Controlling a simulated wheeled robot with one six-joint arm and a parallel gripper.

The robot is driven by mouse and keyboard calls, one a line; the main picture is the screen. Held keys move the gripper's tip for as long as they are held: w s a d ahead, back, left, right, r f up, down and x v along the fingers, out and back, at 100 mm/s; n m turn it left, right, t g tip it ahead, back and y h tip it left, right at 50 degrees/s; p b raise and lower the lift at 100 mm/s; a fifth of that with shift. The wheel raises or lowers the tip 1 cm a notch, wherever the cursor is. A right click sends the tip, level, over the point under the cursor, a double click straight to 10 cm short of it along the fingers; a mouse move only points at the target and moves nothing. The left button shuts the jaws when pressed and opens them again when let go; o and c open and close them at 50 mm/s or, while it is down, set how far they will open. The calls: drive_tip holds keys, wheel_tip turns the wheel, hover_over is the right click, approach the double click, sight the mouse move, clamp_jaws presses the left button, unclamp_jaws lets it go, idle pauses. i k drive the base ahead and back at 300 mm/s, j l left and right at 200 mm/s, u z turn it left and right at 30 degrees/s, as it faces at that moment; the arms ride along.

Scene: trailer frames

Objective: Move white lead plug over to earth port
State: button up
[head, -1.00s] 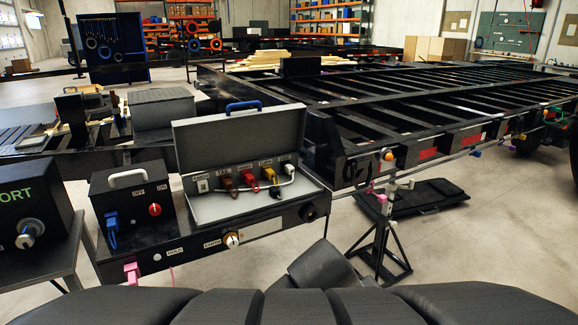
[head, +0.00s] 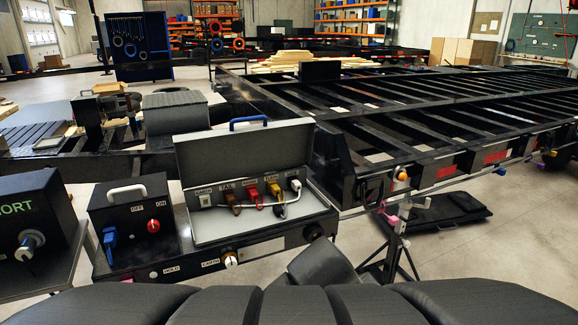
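An open grey case (head: 245,150) stands on a black bench unit, its lid up. A row of coloured plugs sits in it: brown, red and yellow, with a white plug (head: 296,185) at the right end. A white lead runs below the plugs. A small white fitting (head: 204,200) is at the row's left end. The earth port (head: 231,259) is on the unit's front face below the case, beside the label EARTH. It shows a whitish round front; I cannot tell whether anything is in it. My gripper is not in view.
A black switch box (head: 130,218) with a blue plug and red knob stands left of the case. A black box marked ORT (head: 33,225) is at far left. A trailer frame (head: 420,120) fills the right. A stand (head: 390,245) is at front right.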

sight(295, 184)
drive_tip(key=i+l+u, duration=0.3)
drive_tip(key=i+l, duration=0.15)
drive_tip(key=l, duration=0.15)
drive_tip(key=i+l+u, duration=0.15)
drive_tip(key=l, duration=0.2)
drive_tip(key=i+l+u, duration=0.35)
drive_tip(key=l, duration=0.4)
drive_tip(key=j+z, duration=0.4)
drive_tip(key=j, duration=0.2)
drive_tip(key=j+z, duration=0.4)
drive_tip(key=j, duration=0.2)
drive_tip(key=k+j+z, duration=0.1)
drive_tip(key=j+z, duration=0.3)
drive_tip(key=j, duration=0.2)
